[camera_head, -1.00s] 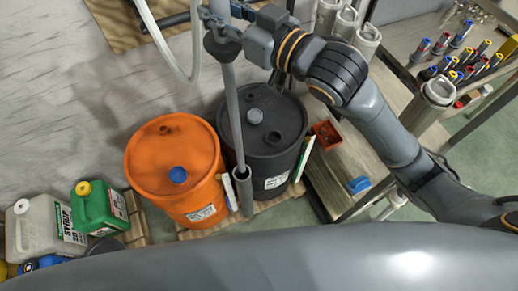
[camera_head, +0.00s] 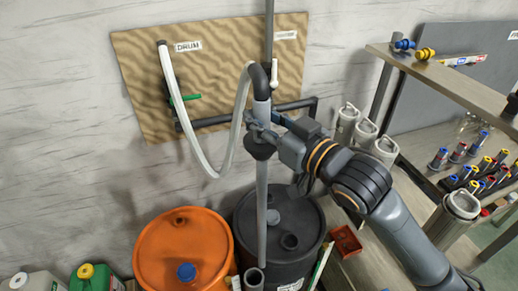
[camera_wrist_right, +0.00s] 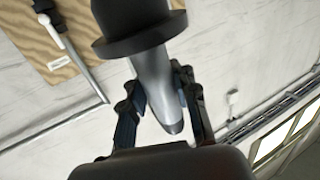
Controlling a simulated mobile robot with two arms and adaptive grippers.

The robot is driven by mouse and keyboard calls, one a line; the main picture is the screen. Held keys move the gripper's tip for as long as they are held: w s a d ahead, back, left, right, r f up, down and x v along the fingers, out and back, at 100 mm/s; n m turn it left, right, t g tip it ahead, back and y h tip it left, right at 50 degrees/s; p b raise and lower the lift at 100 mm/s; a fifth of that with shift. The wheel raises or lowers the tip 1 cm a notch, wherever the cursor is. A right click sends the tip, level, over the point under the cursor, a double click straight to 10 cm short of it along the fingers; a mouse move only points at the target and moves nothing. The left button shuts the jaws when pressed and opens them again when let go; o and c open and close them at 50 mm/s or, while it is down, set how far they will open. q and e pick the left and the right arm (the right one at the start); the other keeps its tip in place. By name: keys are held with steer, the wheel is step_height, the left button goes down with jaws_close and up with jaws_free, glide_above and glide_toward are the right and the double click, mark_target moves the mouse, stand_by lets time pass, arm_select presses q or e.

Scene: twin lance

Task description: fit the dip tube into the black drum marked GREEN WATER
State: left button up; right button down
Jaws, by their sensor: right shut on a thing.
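The dip tube (camera_head: 262,205) is a long grey upright tube with a black collar and a hose bend at its top. My right gripper (camera_head: 260,130) is shut on it just by the collar; the wrist view shows both fingers (camera_wrist_right: 160,100) around the grey tube. The black drum (camera_head: 245,225) stands behind the tube, with an open bung hole (camera_head: 290,242) and a grey cap in its top. Its label is cut off by the lower edge. The tube's lower end meets the mouth of a grey open holder (camera_head: 253,278) in front of the drum; whether it is inside is unclear. My left gripper is out of view.
An orange drum (camera_head: 182,250) with a blue cap stands left of the black drum. A pale hose (camera_head: 190,130) loops from the wall board (camera_head: 230,70) marked DRUM to the tube's top. A bench and shelves with bottles (camera_head: 480,180) stand at the right.

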steer(key=w+d+r+m+t+h, duration=0.2)
steer(key=w+d+h, duration=0.1)
steer(key=w+d, duration=0.8)
steer(key=shift+w+d+m+h, duration=0.25)
steer(key=shift+d+m+h, duration=0.15)
steer(key=shift+d, duration=0.3)
step_height(320, 180, down, 51)
steer(key=b, duration=2.5)
steer(key=shift+f, duration=0.15)
stand_by(0.5)
